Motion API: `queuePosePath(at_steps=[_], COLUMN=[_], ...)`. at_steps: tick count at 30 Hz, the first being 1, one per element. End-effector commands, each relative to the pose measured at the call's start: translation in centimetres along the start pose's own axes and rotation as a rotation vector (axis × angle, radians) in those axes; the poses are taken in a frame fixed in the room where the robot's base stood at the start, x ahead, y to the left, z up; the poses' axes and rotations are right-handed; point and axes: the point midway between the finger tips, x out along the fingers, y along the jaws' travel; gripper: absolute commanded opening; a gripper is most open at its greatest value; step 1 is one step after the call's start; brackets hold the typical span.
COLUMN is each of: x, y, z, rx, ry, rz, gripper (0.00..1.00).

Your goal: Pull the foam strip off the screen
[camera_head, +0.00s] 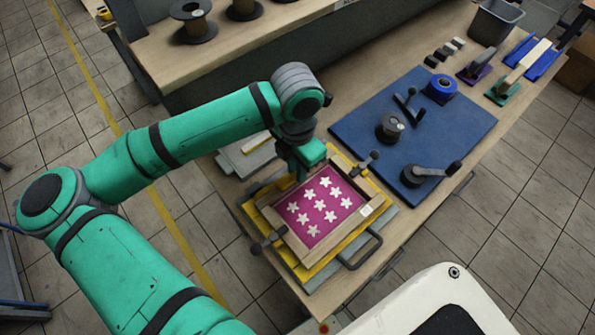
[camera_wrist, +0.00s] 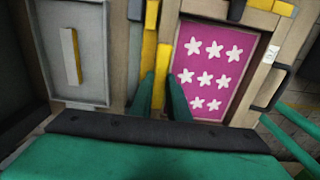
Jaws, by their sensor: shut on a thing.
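The screen (camera_head: 318,205) is a magenta panel with several white stars in a wooden frame. It also shows in the wrist view (camera_wrist: 234,74), right of my fingers. My gripper (camera_head: 302,172) points down at the far left side of the frame. In the wrist view its green fingers (camera_wrist: 156,74) are close together beside the magenta panel. They are shut on a thin thing at the frame's edge, apparently the foam strip. The fingers mostly hide it, and I cannot tell whether it still touches the screen.
A yellow base (camera_head: 335,155) with clamp knobs (camera_head: 256,248) surrounds the frame. A grey plate with a pale bar (camera_wrist: 72,56) lies to its left. A blue mat (camera_head: 450,125) with a tape roll and tools lies to the right. The table's front edge is close.

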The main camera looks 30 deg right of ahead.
Motion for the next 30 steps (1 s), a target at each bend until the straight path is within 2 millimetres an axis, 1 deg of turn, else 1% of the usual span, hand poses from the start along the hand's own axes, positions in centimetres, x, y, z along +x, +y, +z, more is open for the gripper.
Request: queuePosePath(at_steps=[11,30], x=[-0.07,-0.91], y=[0.0,0.02], z=[0.01,0.01], rx=[0.0,0.0], ry=[0.0,0.0], rz=[0.0,0.0], gripper=[0.0,0.0])
